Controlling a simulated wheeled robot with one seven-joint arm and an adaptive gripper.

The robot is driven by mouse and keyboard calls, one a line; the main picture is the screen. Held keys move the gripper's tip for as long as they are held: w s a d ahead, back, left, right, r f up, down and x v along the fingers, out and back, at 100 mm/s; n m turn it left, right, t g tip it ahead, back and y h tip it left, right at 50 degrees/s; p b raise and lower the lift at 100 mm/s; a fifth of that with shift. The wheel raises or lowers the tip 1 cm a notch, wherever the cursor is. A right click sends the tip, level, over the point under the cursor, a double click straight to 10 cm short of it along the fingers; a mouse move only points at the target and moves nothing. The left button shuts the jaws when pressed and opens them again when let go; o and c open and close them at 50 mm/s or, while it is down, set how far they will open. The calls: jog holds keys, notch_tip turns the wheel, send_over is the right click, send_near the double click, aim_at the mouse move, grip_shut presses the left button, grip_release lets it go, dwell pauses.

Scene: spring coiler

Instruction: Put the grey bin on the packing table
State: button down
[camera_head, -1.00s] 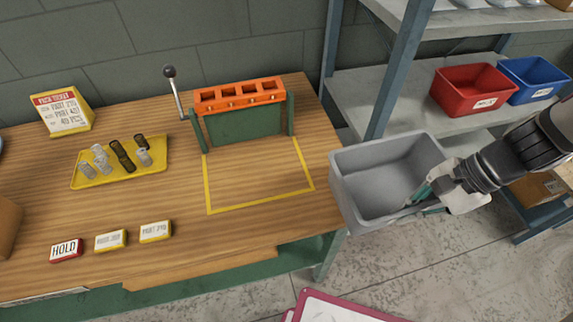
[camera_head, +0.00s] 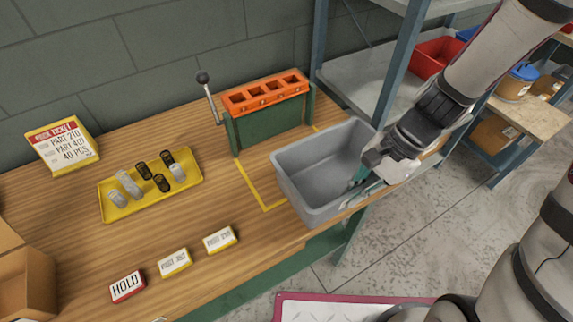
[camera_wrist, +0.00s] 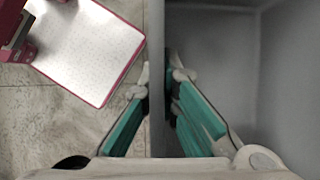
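The grey bin (camera_head: 290,172) is an empty, open-topped box, upright over the right front part of the wooden packing table (camera_head: 70,240). It covers part of the yellow taped outline (camera_head: 243,183). I cannot tell whether its base touches the table. My gripper (camera_head: 364,176) is at the bin's right wall. In the wrist view my gripper's green fingers (camera_wrist: 161,105) are on either side of the bin wall (camera_wrist: 157,60), pinching it, with the bin's inside (camera_wrist: 215,60) on the right.
An orange-topped green fixture (camera_head: 265,110) with a lever stands behind the bin. A yellow tray (camera_head: 150,186) of springs, a ticket stand (camera_head: 62,145), and HOLD (camera_head: 127,286) and part labels lie to the left. A shelf with a red bin (camera_head: 436,55) stands at the back right.

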aim_at(302, 168)
jog(key=w+a, duration=0.3)
jog(key=w+a+f, duration=0.1)
jog(key=w+a, duration=0.6)
jog(key=shift+w+a+f+p, duration=0.15)
jog(key=shift+f+p, duration=0.05)
jog(key=shift+p, duration=0.15)
jog(key=shift+f, duration=1.75)
jog(key=shift+f, duration=0.1)
jog(key=c, duration=1.8)
grip_release()
jog(key=v, duration=1.2)
jog(key=shift+b, duration=0.4)
